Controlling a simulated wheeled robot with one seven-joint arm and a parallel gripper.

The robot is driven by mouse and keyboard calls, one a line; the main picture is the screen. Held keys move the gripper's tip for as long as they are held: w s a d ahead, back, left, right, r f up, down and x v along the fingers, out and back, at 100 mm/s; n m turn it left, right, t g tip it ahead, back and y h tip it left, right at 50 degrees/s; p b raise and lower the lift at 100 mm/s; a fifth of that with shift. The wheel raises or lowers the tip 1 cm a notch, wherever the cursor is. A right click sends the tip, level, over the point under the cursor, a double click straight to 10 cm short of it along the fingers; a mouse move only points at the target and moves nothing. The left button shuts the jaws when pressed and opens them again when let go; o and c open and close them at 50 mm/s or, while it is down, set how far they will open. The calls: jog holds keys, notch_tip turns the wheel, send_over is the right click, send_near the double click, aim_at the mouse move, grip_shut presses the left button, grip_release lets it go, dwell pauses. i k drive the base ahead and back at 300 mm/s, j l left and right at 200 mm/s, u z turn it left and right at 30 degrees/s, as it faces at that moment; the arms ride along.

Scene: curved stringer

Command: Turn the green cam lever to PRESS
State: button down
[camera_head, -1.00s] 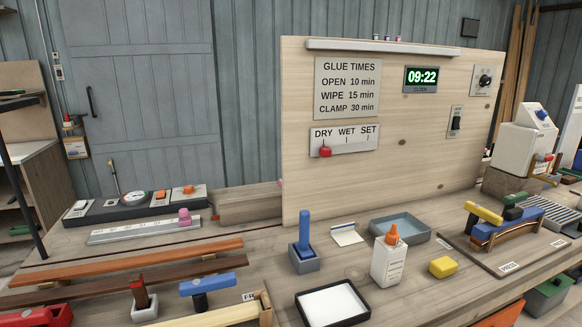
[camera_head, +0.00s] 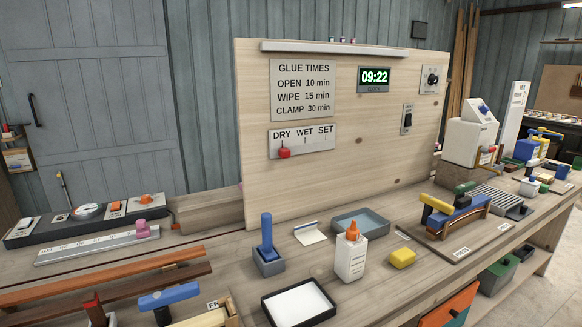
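The clamping jig (camera_head: 480,234) stands on the bench at the right. It holds a blue curved block (camera_head: 458,214) over a brown curved strip. A dark green lever (camera_head: 464,187) sits on top towards the back, with a yellow lever (camera_head: 434,204) in front of it to the left. A PRESS label (camera_head: 461,252) lies on the jig's base at the front left. A second label (camera_head: 504,227) at the right is too small to read. My gripper is not in view.
A white glue bottle (camera_head: 351,257), a yellow block (camera_head: 402,257) and a grey-blue tray (camera_head: 361,221) stand left of the jig. A white machine (camera_head: 470,140) stands behind it. An upright wooden board (camera_head: 350,185) carries signs and a clock. A grey slatted rack (camera_head: 497,198) sits beyond the jig.

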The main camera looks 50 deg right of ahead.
aim_at(461, 189)
jog(key=z, duration=2.2)
